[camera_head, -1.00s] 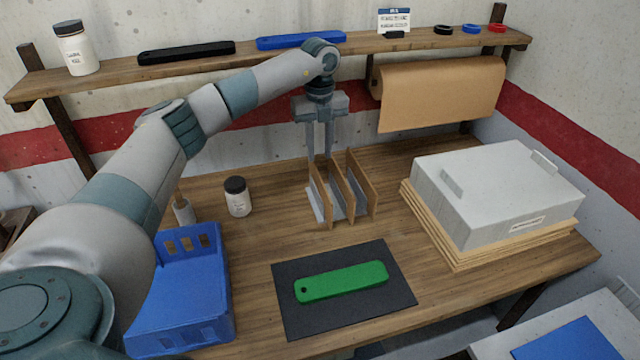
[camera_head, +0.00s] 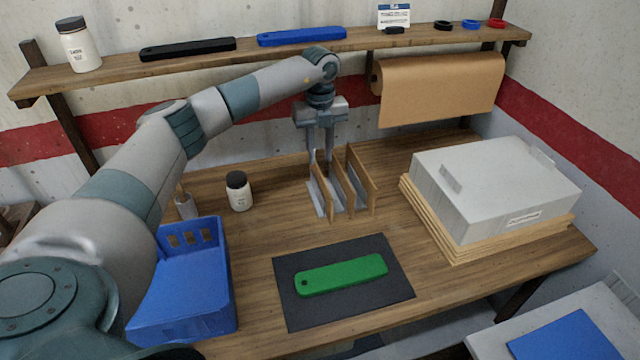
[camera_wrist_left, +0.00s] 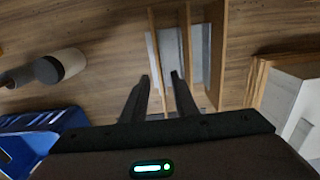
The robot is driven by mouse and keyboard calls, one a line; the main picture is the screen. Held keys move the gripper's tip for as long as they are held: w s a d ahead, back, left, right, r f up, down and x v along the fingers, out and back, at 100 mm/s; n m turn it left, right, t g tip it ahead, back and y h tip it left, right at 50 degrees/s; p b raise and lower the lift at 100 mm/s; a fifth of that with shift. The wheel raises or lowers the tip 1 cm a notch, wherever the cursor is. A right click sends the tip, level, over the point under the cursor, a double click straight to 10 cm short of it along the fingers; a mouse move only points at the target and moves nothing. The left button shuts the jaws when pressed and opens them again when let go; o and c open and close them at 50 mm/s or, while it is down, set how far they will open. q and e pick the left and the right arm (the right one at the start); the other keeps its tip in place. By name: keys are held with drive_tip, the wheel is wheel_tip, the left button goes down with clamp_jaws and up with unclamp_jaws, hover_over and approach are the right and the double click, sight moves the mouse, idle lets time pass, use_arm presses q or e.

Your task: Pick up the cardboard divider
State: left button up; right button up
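Three upright cardboard divider panels stand in a row on the workbench, with pale grey strips between them. They are the left panel (camera_head: 320,187), the middle panel (camera_head: 342,186) and the right panel (camera_head: 362,180). They also show in the left wrist view, where the left panel (camera_wrist_left: 155,45) is nearest the fingers. My left gripper (camera_head: 321,166) points down over the left panel, fingers apart, one on either side of its top edge. The wrist view shows the same open fingers (camera_wrist_left: 160,76). I see no grip on the panel. My right gripper is not in view.
A white jar (camera_head: 239,191) and a blue bin (camera_head: 185,285) are to the left. A green bar (camera_head: 341,275) lies on a black mat (camera_head: 300,316) in front. A grey box (camera_head: 495,185) sits on stacked boards at right. A shelf (camera_head: 215,62) runs behind.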

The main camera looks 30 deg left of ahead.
sight(320, 171)
use_arm(q)
drive_tip(key=shift+s+f+p, duration=0.15)
drive_tip(key=shift+f+p, duration=0.45)
drive_tip(key=shift+p, duration=0.05)
wheel_tip(320, 171, down, 3)
drive_tip(key=shift+s+d+r+p, duration=0.1)
drive_tip(key=shift+p, duration=0.65)
drive_tip(key=shift+f, duration=0.5)
clamp_jaws()
